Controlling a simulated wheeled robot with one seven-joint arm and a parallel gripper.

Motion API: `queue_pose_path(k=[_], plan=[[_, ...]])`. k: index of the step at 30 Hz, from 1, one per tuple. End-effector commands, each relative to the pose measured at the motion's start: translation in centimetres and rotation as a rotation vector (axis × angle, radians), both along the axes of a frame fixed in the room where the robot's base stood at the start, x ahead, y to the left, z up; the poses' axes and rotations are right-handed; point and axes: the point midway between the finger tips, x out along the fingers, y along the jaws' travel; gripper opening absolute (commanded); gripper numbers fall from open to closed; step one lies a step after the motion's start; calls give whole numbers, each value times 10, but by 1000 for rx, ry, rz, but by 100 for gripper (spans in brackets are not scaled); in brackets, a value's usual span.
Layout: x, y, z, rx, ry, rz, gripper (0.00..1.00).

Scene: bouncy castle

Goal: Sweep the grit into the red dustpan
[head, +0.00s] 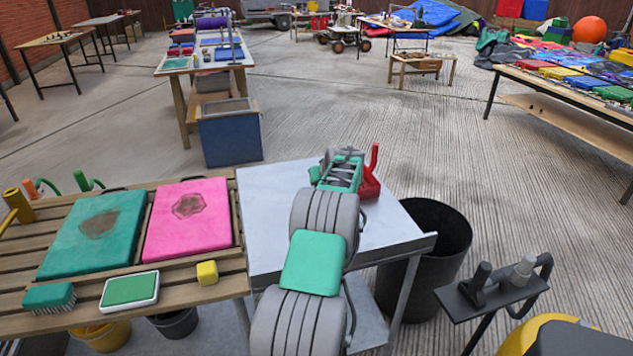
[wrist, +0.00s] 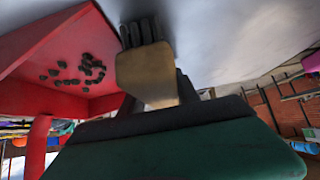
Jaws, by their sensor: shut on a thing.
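The red dustpan (head: 371,186) is on the grey metal table, just right of my gripper (head: 340,172), with its handle standing up. In the wrist view the dustpan (wrist: 50,100) fills the upper left, and several dark bits of grit (wrist: 85,70) lie inside it. My gripper (wrist: 158,98) is shut on a small brush (wrist: 147,70) with a tan block and dark bristles. The brush is beside the dustpan; I cannot tell whether its bristles touch the table. In the head view my gripper and arm hide the brush and the grit.
The metal table (head: 268,215) is otherwise clear. A slatted wooden bench (head: 205,297) at left carries teal (head: 75,245) and pink (head: 170,235) pads, a green scrubbing brush (head: 48,297), a green-topped pad (head: 130,291) and a yellow block (head: 207,273). A black bin (head: 450,250) stands at right.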

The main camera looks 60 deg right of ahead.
Motion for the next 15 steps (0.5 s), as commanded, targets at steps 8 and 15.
queue_pose_path(k=[8,15], plan=[[-1,-1,1,-1,-1,0,2],[-1,-1,23,-2,0,0,2]])
